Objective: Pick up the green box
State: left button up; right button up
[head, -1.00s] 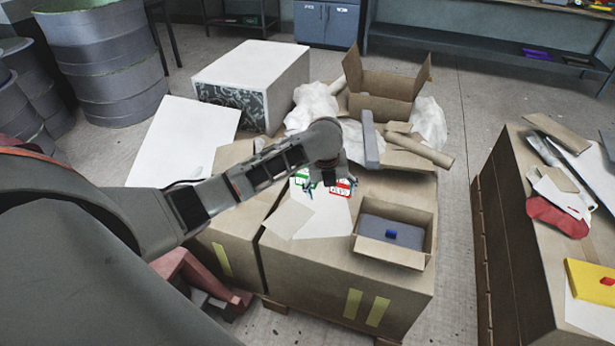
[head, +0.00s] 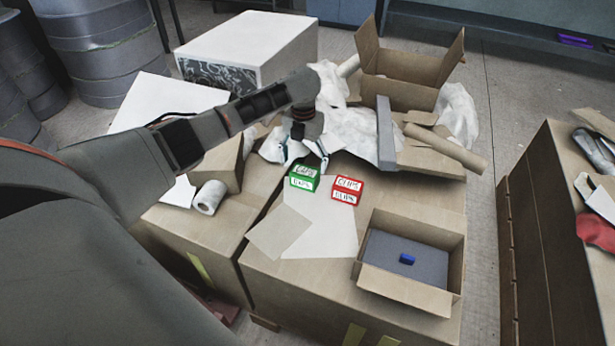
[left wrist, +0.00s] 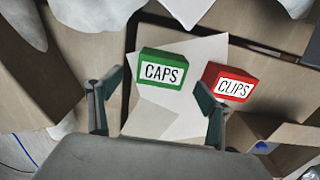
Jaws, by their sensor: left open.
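The green box (head: 304,177), labelled CAPS, sits on white paper on the cardboard-topped stack, just left of the red box (head: 346,190), labelled CLIPS. My left gripper (head: 307,158) is open and empty, just above and behind the green box in the head view. In the left wrist view, the green box (left wrist: 164,70) lies ahead of and between the two spread fingers (left wrist: 158,108). The red box (left wrist: 229,82) is close to the right finger there. My right gripper is not in view.
An open carton (head: 414,259) with a grey block and small blue piece stands at front right. Crumpled white wrapping (head: 345,135), a grey bar (head: 386,133) and a cardboard tube (head: 446,148) lie behind. A white roll (head: 208,197) is at left.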

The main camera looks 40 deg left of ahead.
aim_at(305, 172)
pick_arm(q)
notch_tip(305, 172, down, 2)
notch_tip(305, 172, down, 3)
jog(key=shift+d+r+b, duration=0.15)
jog(key=shift+b, duration=0.65)
jog(key=shift+w+f, duration=0.15)
jog(key=shift+f, duration=0.5)
jog(key=shift+r, duration=0.15)
jog(key=shift+c, duration=1.4)
jog(key=c, duration=1)
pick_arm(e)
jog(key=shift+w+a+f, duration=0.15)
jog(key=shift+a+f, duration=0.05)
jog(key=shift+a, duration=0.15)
